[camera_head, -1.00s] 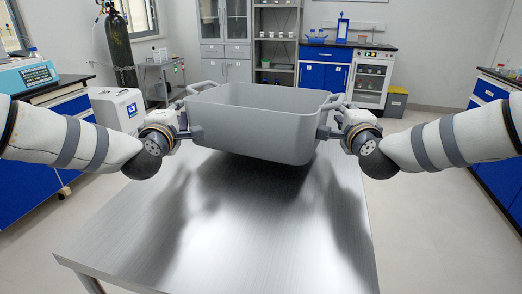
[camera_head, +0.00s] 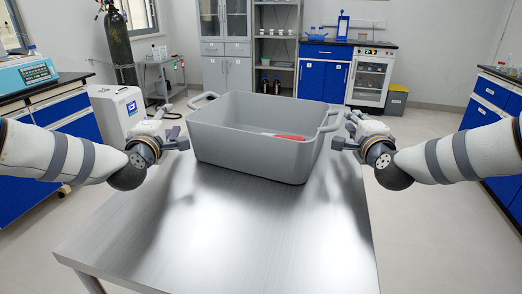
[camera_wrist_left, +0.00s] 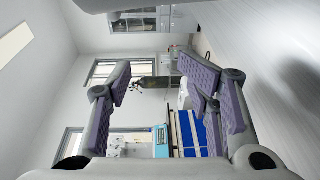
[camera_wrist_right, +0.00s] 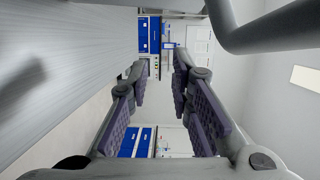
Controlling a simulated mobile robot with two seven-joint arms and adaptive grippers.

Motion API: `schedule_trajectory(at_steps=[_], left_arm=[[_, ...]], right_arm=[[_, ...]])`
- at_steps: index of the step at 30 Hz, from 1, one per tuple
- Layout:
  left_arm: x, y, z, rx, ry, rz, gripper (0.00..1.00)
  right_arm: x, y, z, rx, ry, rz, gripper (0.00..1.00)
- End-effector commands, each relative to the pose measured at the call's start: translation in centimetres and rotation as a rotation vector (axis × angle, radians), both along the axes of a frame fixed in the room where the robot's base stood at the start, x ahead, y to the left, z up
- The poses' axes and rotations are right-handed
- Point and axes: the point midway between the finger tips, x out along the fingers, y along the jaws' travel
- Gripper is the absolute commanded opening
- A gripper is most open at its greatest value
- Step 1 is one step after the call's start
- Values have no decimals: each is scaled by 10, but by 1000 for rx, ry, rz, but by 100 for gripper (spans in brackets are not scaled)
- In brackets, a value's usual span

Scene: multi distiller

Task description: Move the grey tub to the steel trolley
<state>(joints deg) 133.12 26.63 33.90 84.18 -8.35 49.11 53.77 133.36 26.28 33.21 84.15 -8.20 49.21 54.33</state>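The grey tub (camera_head: 250,155) sits upright on the far part of the steel trolley's brushed top (camera_head: 215,235). A red item (camera_head: 290,137) lies inside it. My left gripper (camera_head: 180,140) is beside the tub's left side, apart from its handle, and is open and empty. Its spread fingers (camera_wrist_left: 165,95) show in the left wrist view. My right gripper (camera_head: 345,138) is beside the right handle, open and empty. Its parted fingers (camera_wrist_right: 158,75) show in the right wrist view.
The near part of the steel top is bare. A white box-shaped machine (camera_head: 120,112) and a gas cylinder (camera_head: 119,45) stand at the back left. Blue benches line the left (camera_head: 75,120) and right (camera_head: 490,105). Cabinets (camera_head: 325,75) stand at the back.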

Motion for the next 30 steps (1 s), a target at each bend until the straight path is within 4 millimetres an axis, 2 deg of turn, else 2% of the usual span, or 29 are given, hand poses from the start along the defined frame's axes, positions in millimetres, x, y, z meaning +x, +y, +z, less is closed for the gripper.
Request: schedule_trajectory(at_steps=[4,6,7,22,26,30], left_arm=[[0,1,0,1,0,2,48],[0,1,0,1,0,3,48],[0,1,-1,1,0,3,48],[-1,2,-1,1,1,5,48],[-18,3,0,-1,2,4,48],[-55,2,2,-2,2,3,48]], right_arm=[[0,0,0,0,0,-1,20],[0,-1,0,0,0,-1,36],[0,-1,0,0,0,-2,40],[0,-1,0,0,0,-3,40],[0,-2,0,0,0,-4,40],[0,-2,0,0,0,-4,40]])
